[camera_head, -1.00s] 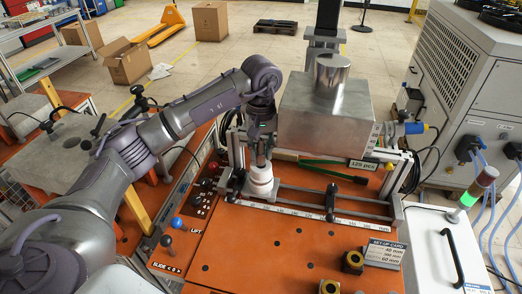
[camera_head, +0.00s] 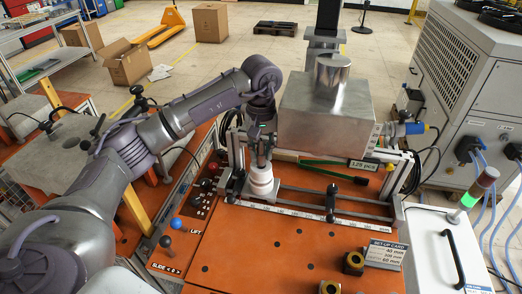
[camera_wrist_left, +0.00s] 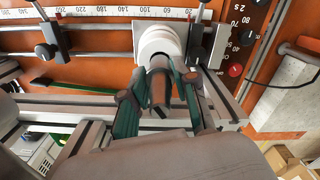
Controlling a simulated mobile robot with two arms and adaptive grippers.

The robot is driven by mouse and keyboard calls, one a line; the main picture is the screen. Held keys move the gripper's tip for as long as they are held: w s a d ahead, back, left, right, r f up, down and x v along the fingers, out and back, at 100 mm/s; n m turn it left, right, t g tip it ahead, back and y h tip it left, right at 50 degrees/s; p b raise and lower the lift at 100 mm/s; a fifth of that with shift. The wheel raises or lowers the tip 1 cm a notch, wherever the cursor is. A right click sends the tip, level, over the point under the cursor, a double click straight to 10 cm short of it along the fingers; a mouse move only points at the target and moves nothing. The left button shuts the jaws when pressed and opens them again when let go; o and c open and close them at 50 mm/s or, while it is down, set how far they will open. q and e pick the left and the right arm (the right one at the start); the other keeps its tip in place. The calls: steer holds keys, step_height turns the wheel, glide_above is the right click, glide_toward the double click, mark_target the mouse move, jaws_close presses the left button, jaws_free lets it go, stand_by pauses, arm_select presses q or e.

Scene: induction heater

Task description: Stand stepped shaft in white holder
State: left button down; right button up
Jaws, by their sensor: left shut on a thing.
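The white holder (camera_head: 261,183) is a stepped round block standing at the left end of the rail assembly on the orange table. It also shows at the top middle of the left wrist view (camera_wrist_left: 160,40). My left gripper (camera_head: 261,153) is directly above it, pointing down. In the left wrist view its green-padded fingers (camera_wrist_left: 158,100) are closed around the grey metal stepped shaft (camera_wrist_left: 159,84). The shaft looks roughly upright, with its far end at the holder's opening. How deep it sits in the holder is hidden. My right gripper is not in view.
A large metal box (camera_head: 325,120) with a cylinder on top stands behind the rails, close to my gripper's right. A ruler strip (camera_head: 300,212) and black clamps (camera_head: 331,203) lie right of the holder. The orange tabletop (camera_head: 255,255) in front is mostly clear.

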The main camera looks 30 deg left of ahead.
arm_select(q)
steer(key=shift+f+b, duration=1.35)
steer(key=shift+f, duration=0.2)
steer(key=c, duration=0.8)
jaws_free()
step_height(320, 180, up, 12)
stand_by(0.7)
